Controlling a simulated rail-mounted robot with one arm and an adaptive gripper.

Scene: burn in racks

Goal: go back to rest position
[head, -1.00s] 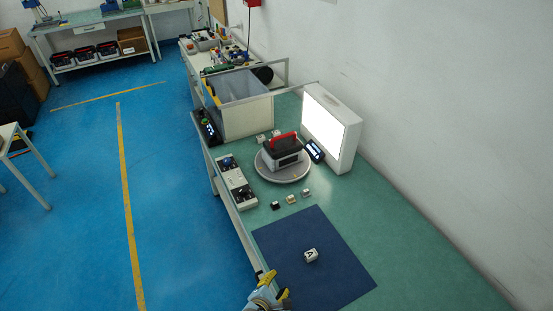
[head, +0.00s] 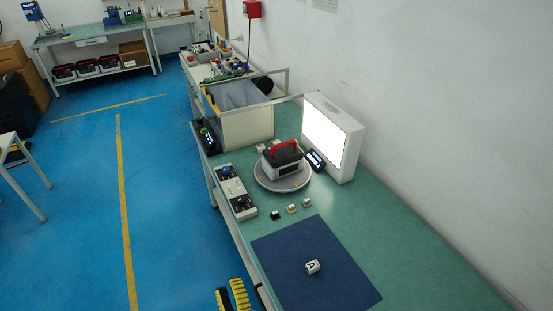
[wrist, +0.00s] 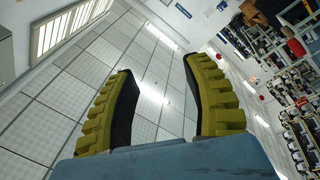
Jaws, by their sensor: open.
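My gripper (head: 233,296) shows at the bottom edge of the head view, its two yellow ribbed fingers apart and empty, beside the near left edge of the green bench. In the wrist view my gripper (wrist: 165,100) is open with nothing between the fingers. That view faces the ceiling (wrist: 150,60) with its light strips.
On the bench lie a blue mat (head: 290,262) with a white cube marked A (head: 312,267), several small blocks (head: 292,209), a round turntable (head: 262,181) bearing a red-handled case (head: 284,165), a control box (head: 236,192) and a lit white panel (head: 325,132).

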